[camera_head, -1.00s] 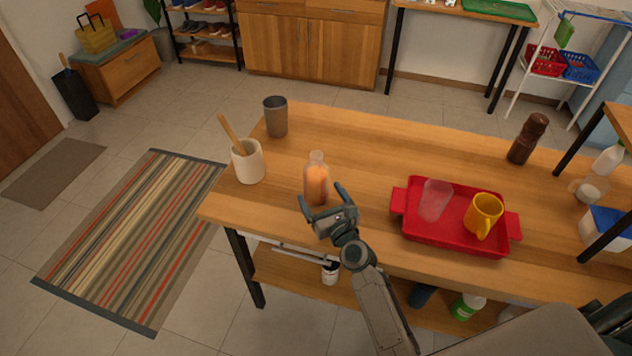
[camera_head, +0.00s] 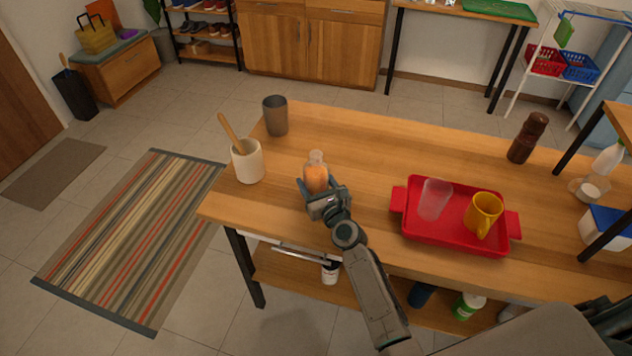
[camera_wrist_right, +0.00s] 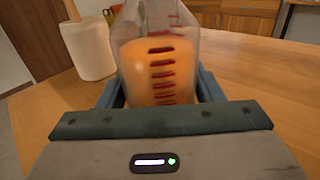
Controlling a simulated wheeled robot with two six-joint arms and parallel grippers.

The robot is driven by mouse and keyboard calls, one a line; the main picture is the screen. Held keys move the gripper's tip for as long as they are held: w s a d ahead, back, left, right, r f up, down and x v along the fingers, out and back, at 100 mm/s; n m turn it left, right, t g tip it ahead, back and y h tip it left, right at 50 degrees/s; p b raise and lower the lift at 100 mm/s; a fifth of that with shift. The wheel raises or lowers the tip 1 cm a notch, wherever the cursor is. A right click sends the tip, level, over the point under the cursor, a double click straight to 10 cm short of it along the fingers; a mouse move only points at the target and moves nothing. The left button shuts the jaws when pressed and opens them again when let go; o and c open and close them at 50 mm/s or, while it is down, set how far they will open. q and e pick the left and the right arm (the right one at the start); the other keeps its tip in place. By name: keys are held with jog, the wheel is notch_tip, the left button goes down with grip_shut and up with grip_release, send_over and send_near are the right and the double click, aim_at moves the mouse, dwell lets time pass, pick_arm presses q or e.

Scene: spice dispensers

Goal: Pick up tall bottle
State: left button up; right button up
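The tall bottle (camera_head: 316,177) is clear, with orange contents in its lower part, and stands upright on the wooden table. In the right wrist view the bottle (camera_wrist_right: 160,65) fills the middle, with dark red marks up its side; its base is hidden behind the gripper body. My right gripper (camera_head: 318,188) is at the bottle's near side, with its fingers spread. In the right wrist view the gripper (camera_wrist_right: 160,95) has one finger on each side of the bottle, close to it; I cannot tell if they touch it. My left gripper is not in view.
A white crock (camera_head: 248,162) with a wooden utensil and a grey cup (camera_head: 275,116) stand left of the bottle. A red tray (camera_head: 453,242) to the right holds a clear cup (camera_head: 434,199) and a yellow mug (camera_head: 483,213). A brown mill (camera_head: 527,138) stands farther right.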

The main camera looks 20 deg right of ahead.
jog(key=shift+c, duration=0.6)
jog(key=shift+r, duration=0.25)
